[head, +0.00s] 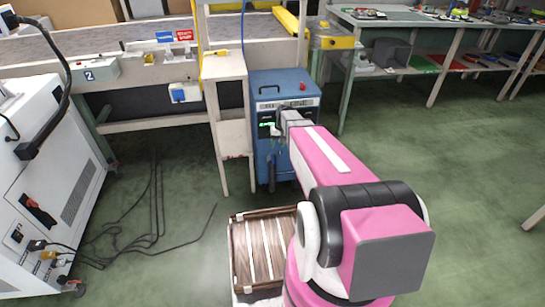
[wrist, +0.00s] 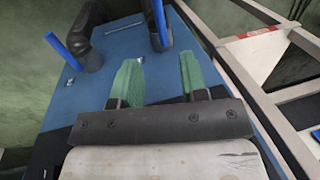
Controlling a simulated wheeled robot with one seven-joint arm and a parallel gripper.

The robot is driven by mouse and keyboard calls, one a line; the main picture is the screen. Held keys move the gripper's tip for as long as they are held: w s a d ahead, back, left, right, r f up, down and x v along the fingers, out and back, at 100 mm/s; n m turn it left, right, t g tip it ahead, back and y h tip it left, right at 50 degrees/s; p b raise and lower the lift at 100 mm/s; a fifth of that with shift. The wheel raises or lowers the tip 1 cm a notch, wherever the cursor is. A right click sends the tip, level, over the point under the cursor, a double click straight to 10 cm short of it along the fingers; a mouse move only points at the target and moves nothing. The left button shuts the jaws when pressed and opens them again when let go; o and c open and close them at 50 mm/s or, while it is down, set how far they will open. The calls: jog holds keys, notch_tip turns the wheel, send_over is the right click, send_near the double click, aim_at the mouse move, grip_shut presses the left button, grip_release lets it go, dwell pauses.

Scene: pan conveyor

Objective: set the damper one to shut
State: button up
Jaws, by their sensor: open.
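My gripper (wrist: 158,72) shows two green fingers, apart and with nothing between them. In the wrist view they are over a blue panel (wrist: 120,62). Two dark pipes rise beyond the fingertips, the left one (wrist: 86,45) with a blue lever (wrist: 64,52) and the right one (wrist: 154,36) with a blue lever (wrist: 160,22). Both levers are apart from the fingers. I cannot read any label saying which is damper one. In the head view my arm reaches to the front of a blue cabinet (head: 285,85), and my fingers are hard to make out there.
A beige stand (head: 225,68) is left of the cabinet and a workbench (head: 400,22) is to its right. A white machine (head: 45,190) is at left, with cables (head: 150,235) on the floor. A slatted crate (head: 260,250) is near my base.

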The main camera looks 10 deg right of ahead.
aim_at(273, 161)
jog(key=f, duration=0.3)
jog(key=a+f, duration=0.1)
jog(key=f, duration=0.2)
jog(key=a+f, duration=0.1)
jog(key=f, duration=0.3)
grip_shut()
